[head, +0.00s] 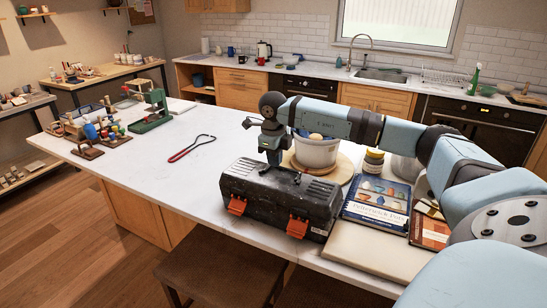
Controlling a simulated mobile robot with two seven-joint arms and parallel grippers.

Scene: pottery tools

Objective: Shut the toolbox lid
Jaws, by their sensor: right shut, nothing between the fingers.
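The toolbox (270,207) is black and sits on the white worktop near its front edge. It has two orange latches on its front, which hang outward at the bottom. Its lid (287,182) lies down over the box; I cannot tell whether it is fully seated. My right gripper (273,163) is shut and empty, pointing down at the back edge of the lid. It is at or just above the lid; I cannot tell if it touches. My left gripper is not in view.
A white pot (316,152) on a round wooden board stands behind the toolbox. A pottery book (377,203) and a pale board (366,246) lie to the right. Red-handled tongs (190,149) and a green press (152,113) are to the left. Stools stand below the front edge.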

